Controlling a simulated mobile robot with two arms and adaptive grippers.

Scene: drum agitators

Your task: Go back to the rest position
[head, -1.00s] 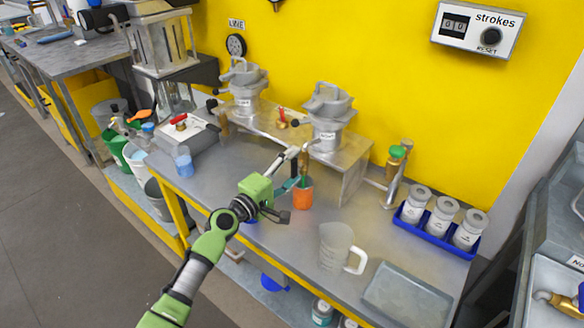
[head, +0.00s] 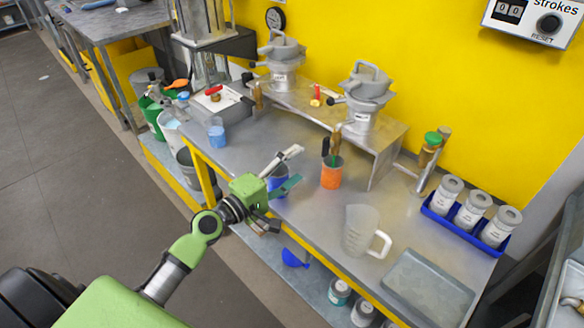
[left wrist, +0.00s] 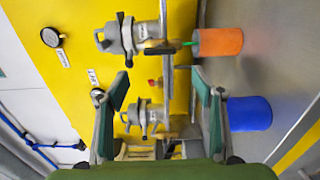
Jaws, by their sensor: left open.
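My left gripper (head: 278,182) is open and empty, in front of the bench near its front edge. Its open fingers also frame the left wrist view (left wrist: 160,110). An orange cup (head: 331,176) stands on the bench under the right drum's spout and shows in the left wrist view (left wrist: 220,42). A blue cup (head: 279,186) stands partly hidden behind the left gripper; it is plain in the left wrist view (left wrist: 249,114). Two grey drum agitators (head: 368,88) sit on a metal shelf (head: 392,134). My right gripper is in neither current view.
A clear jug (head: 359,231) and a shallow metal tray (head: 428,288) stand on the bench's right part. A blue rack (head: 456,228) holds white-labelled bottles. A light-blue cup (head: 217,133) is at left. Buckets stand beyond the bench's left end. The floor at left is clear.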

